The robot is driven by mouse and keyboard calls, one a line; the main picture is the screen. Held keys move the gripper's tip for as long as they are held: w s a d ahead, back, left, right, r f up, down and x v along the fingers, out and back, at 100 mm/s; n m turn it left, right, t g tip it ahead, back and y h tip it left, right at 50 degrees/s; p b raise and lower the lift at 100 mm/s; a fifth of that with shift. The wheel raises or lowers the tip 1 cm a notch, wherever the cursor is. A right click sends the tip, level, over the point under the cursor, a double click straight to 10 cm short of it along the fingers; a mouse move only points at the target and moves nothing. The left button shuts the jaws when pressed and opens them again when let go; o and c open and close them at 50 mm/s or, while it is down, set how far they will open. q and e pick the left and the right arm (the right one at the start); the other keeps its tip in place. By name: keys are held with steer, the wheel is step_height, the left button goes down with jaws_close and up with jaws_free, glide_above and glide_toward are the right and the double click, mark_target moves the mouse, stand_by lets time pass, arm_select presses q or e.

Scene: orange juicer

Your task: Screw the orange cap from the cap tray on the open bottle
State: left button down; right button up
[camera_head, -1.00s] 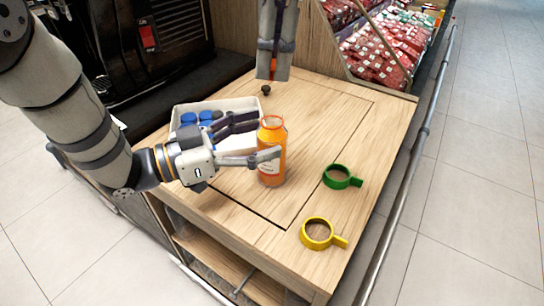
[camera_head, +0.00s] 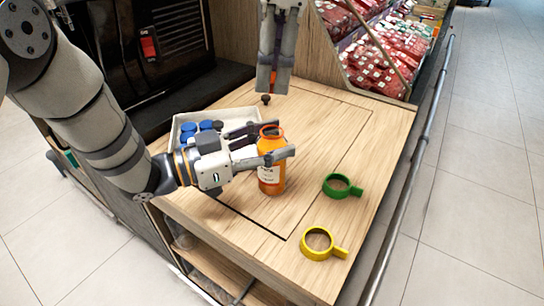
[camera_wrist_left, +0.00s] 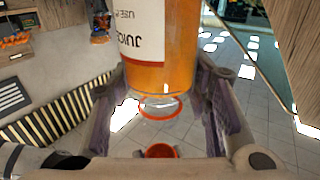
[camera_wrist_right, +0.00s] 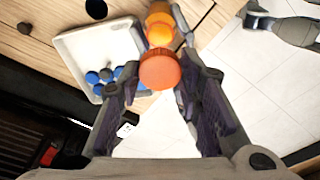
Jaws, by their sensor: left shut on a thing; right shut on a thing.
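An open orange juice bottle (camera_head: 270,177) with a white label stands upright on the wooden table, its mouth facing up. My left gripper (camera_head: 284,138) is shut on its upper part from the side; the bottle also shows upside down in the left wrist view (camera_wrist_left: 150,40). My right gripper (camera_head: 274,91) points down above the bottle, shut on the orange cap (camera_wrist_right: 160,69). The cap is apart from the bottle mouth (camera_wrist_left: 160,108), with a gap between them. The white cap tray (camera_head: 176,124) lies behind my left gripper, which partly hides it.
Several blue caps (camera_head: 188,127) lie in the tray. A green ring with a handle (camera_head: 341,186) and a yellow one (camera_head: 322,243) lie right of the bottle. The table's right side is otherwise clear.

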glide_above(272, 124)
steer(key=shift+d+f, duration=0.15)
steer(key=shift+f, duration=2.15)
steer(key=shift+f, duration=0.9)
steer(key=shift+f, duration=0.55)
